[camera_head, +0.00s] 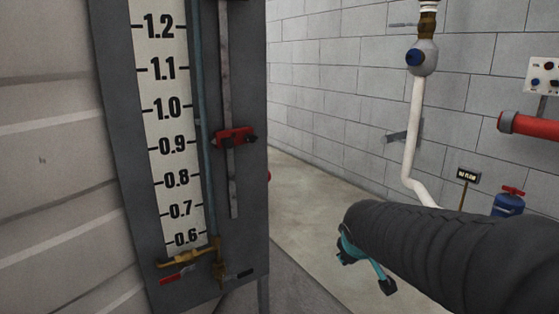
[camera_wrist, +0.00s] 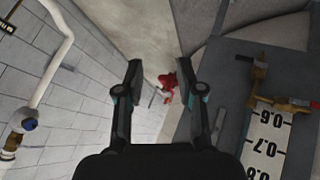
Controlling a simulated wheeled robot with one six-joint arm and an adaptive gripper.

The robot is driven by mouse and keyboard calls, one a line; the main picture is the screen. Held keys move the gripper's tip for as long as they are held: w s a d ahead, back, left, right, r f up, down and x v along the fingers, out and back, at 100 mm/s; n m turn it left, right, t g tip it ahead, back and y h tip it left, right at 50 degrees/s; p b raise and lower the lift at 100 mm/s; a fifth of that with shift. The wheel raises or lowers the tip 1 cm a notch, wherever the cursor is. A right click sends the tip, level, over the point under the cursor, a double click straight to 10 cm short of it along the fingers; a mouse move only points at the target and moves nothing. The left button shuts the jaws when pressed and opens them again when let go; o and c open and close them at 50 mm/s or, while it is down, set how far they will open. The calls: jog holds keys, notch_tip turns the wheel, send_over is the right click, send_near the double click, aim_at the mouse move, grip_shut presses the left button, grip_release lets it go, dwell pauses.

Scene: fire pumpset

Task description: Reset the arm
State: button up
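My arm (camera_head: 455,250), in a dark ribbed sleeve, reaches in from the lower right in the head view. My gripper shows partly at its end in the head view (camera_head: 368,262), with teal parts, over the floor. In the wrist view my gripper (camera_wrist: 164,85) has its two dark fingers spread well apart. Nothing sits between the fingers except background. The gripper is apart from the gauge panel (camera_head: 123,140) on the left of the head view.
The panel carries a numbered scale (camera_head: 170,125), a red clamp (camera_head: 235,137) and a brass valve (camera_head: 190,258). A white pipe (camera_head: 414,130), a red pipe (camera_head: 530,127) and a blue valve (camera_head: 508,203) are at right.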

jog(key=s+f+m+g+y, duration=0.1)
jog(key=s+m, duration=0.4)
jog(key=s, duration=1.8)
jog(key=shift+a+f+g+y, duration=0.15)
jog(key=shift+a+g+y, duration=0.2)
jog(key=shift+g, duration=0.25)
jog(key=shift+o, duration=0.4)
jog(key=shift+s, duration=0.1)
jog(key=shift+s, duration=0.1)
